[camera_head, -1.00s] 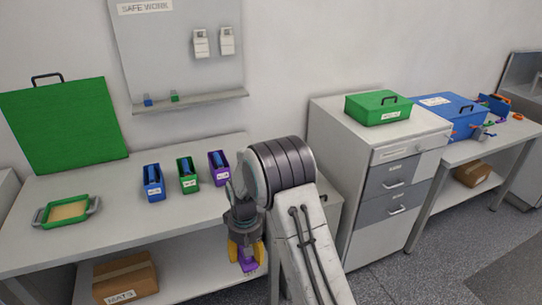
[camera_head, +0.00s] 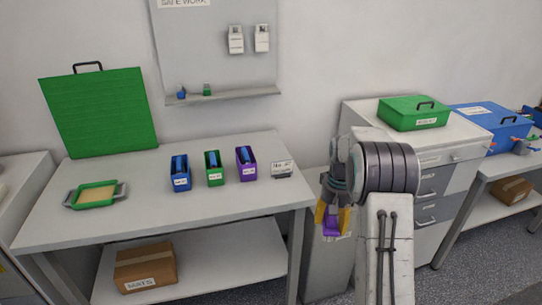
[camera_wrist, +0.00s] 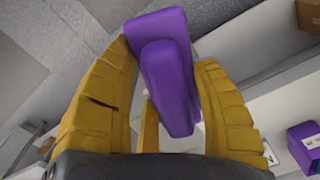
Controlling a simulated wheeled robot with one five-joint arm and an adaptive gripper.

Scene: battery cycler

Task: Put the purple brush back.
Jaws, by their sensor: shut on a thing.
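My gripper (camera_head: 332,219) has yellow fingers shut on the purple brush (camera_head: 331,229). It holds the brush in the air to the right of the table, fingers pointing down. On the table (camera_head: 120,220) stands a purple holder (camera_head: 248,168) with a white label, which also shows at the right edge of the wrist view (camera_wrist: 304,148). Something blue shows inside the purple holder.
A blue holder (camera_head: 180,177) and a green holder (camera_head: 214,172) stand left of the purple one. A small labelled block (camera_head: 283,169) stands to its right. A green-rimmed tray (camera_head: 95,195) lies at the left. A drawer cabinet (camera_head: 432,190) stands right of my arm.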

